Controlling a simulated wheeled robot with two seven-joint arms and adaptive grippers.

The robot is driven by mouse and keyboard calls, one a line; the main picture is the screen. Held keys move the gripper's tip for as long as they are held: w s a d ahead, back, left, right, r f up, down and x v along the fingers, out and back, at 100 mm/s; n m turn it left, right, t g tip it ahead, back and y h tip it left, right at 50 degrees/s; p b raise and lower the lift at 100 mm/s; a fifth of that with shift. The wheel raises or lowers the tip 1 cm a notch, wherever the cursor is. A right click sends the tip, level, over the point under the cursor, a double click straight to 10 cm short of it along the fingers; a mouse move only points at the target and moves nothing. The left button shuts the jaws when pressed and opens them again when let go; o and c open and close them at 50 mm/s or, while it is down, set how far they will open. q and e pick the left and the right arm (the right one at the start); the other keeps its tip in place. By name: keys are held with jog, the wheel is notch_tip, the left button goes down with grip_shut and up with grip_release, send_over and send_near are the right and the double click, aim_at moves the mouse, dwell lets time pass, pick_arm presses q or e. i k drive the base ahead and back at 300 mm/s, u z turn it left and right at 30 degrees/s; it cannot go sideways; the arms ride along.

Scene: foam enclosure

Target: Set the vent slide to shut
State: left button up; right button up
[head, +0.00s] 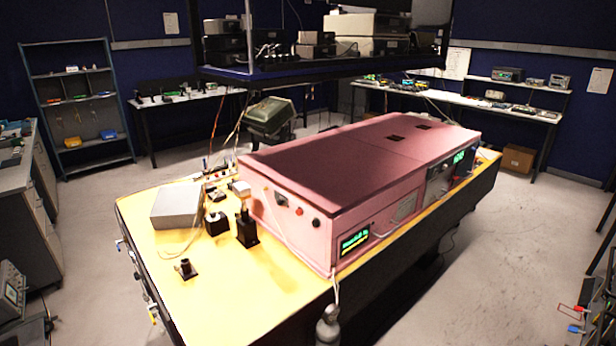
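The pink foam enclosure (290,240) stands on a yellow-topped table, with its lid down. Its near left end face carries a small dark-and-light plate (281,198), a red knob (299,211) and a black round fitting (316,223). Two small dark squares lie on the lid, a larger one (396,138) and a smaller one (422,127). I cannot tell which of these is the vent slide, or whether it is open or shut. Neither of my grippers is in view.
A grey box (178,206) and black mounts (246,228) stand beside the enclosure. A loaded shelf (320,65) hangs above it. A grey bottle (328,325) is at the bottom edge.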

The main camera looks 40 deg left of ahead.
aim_at(282, 201)
jog(key=u, duration=0.2)
jog(key=k, duration=0.6)
jog(key=u, duration=1.05)
jog(key=i, duration=1.6)
jog(key=z, duration=0.7)
